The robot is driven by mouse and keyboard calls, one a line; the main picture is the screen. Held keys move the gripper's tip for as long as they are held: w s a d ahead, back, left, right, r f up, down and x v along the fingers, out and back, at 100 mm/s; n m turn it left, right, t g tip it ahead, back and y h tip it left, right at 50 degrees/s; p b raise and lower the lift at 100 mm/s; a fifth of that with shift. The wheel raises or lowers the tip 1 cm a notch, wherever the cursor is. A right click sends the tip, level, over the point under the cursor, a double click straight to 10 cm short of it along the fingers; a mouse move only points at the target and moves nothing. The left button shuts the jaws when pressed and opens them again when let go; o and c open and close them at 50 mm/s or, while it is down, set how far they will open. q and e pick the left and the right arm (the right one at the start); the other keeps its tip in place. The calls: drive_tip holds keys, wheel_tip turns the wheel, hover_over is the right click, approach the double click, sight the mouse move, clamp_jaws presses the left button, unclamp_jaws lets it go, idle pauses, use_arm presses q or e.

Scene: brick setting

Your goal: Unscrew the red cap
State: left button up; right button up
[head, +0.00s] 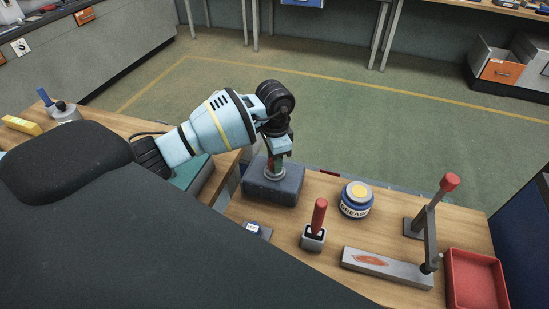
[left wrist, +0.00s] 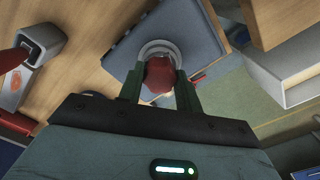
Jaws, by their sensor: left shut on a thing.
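The red cap (left wrist: 160,74) is between the two green fingers of my left gripper (left wrist: 160,90) in the left wrist view. The fingers are shut on it from both sides. A round grey collar (left wrist: 160,46) shows around the cap's far side, on top of a dark blue-grey block (left wrist: 205,40). In the head view my left gripper (head: 277,152) points down over this block (head: 288,187), which stands on the wooden bench. The cap is mostly hidden there by the fingers. I cannot tell whether its thread is free of the collar. My right gripper is not in view.
Right of the block are a grease tin (head: 356,200), a red-handled tool (head: 318,216) in a grey holder, a metal plate (head: 387,267), a lever with a red knob (head: 449,182) and a red tray (head: 474,280). Bare bench lies between them.

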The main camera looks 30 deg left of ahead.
use_arm(q)
drive_tip(key=shift+n, duration=1)
drive_tip(key=o, duration=1.2)
drive_tip(key=shift+c, duration=0.2)
drive_tip(key=shift+o, duration=0.4)
drive_tip(key=o, duration=0.3)
